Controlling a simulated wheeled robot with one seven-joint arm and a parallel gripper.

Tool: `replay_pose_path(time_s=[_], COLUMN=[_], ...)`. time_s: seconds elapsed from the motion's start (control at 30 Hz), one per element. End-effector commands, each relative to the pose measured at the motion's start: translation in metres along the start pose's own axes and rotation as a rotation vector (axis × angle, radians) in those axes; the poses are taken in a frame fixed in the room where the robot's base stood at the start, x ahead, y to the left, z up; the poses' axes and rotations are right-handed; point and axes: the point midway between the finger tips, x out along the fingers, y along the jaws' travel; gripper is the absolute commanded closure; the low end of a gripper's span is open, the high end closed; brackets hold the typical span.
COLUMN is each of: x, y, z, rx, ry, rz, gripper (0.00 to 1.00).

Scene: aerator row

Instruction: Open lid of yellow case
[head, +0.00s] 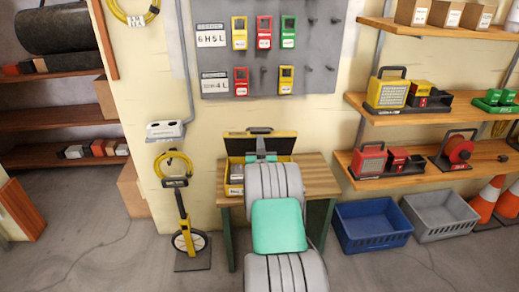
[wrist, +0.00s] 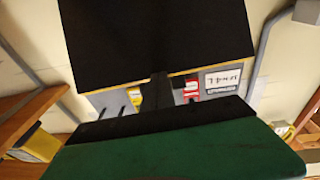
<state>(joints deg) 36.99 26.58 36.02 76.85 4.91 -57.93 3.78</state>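The yellow case (head: 228,189) stands on a small wooden table in the head view, its front partly hidden by my arm. Its lid (head: 236,147) is raised and leans back, showing a black inner face with a yellow rim and a dark handle on top. Light-coloured contents show inside at the left. My gripper (head: 261,155) is over the case, in front of the lid's inner face. In the wrist view, which looks upside down, the lid (wrist: 155,40) fills the top. My gripper's dark fingers (wrist: 157,92) appear together at its yellow edge; contact is unclear.
The wooden table (head: 318,180) has bare room right of the case. A measuring wheel (head: 186,225) stands left. A blue crate (head: 372,222) and a grey crate (head: 440,215) lie on the floor at right, below loaded shelves. A pegboard (head: 330,45) hangs behind.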

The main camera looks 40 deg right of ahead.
Motion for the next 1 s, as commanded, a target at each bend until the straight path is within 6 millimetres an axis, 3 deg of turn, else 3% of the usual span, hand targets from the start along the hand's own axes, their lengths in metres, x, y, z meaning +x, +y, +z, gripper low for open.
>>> replay_pose_path(time_s=[0.27, 0.63, 1.0], x=[0.002, 0.030, 0.035], y=[0.000, 0.001, 0.001], z=[0.000, -0.009, -0.009], rx=[0.000, 0.000, 0.000], ry=[0.001, 0.001, 0.002], rz=[0.001, 0.001, 0.001], gripper=[1.00, 1.00, 1.00])
